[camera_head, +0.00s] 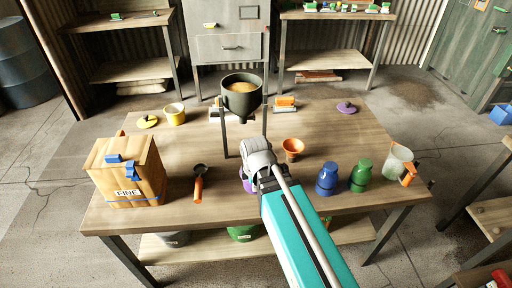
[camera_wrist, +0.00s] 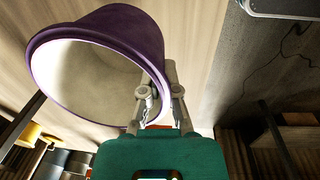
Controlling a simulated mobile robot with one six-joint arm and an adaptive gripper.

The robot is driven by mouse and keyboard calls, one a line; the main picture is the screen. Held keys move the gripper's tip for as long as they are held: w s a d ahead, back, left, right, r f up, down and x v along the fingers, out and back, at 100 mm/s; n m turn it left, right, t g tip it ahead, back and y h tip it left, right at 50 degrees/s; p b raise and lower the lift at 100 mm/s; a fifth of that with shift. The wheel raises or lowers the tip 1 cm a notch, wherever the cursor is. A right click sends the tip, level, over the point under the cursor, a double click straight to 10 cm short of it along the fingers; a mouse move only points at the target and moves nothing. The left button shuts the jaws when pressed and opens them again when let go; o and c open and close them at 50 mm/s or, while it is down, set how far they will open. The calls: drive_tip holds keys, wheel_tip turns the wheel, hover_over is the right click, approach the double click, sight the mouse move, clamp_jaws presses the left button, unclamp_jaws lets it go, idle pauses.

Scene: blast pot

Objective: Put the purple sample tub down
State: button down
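The purple sample tub (camera_wrist: 150,38) fills the upper left of the wrist view, its pale open mouth turned toward the camera. My gripper (camera_wrist: 158,92) is shut on the tub's wall at the rim, one finger over the inner side and one outside. In the head view only a purple sliver of the tub (camera_head: 246,184) shows beside my gripper (camera_head: 256,182), over the table's front middle; my arm hides the rest. I cannot tell whether the tub touches the wooden table (camera_head: 330,140). A purple lid (camera_head: 347,107) lies at the table's back right.
A dark hopper on legs (camera_head: 242,98) stands just behind my gripper. An orange-handled scoop (camera_head: 198,186) and wooden FINE box (camera_head: 126,168) are left. Bare tabletop lies between scoop and gripper.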

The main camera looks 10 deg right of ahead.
drive_tip(key=shift+w+a+f, duration=0.1)
idle(0.4)
drive_tip(key=w, duration=1.7)
drive_tip(key=shift+w, duration=0.4)
drive_tip(key=shift+f, duration=0.15)
drive_tip(key=shift+f+b, duration=1.7)
drive_tip(key=shift+b, duration=0.1)
drive_tip(key=shift+f, duration=0.1)
drive_tip(key=c, duration=0.8)
unclamp_jaws()
wheel_tip(320, 180, up, 12)
drive_tip(key=s+p, duration=0.1)
drive_tip(key=p, duration=1.1)
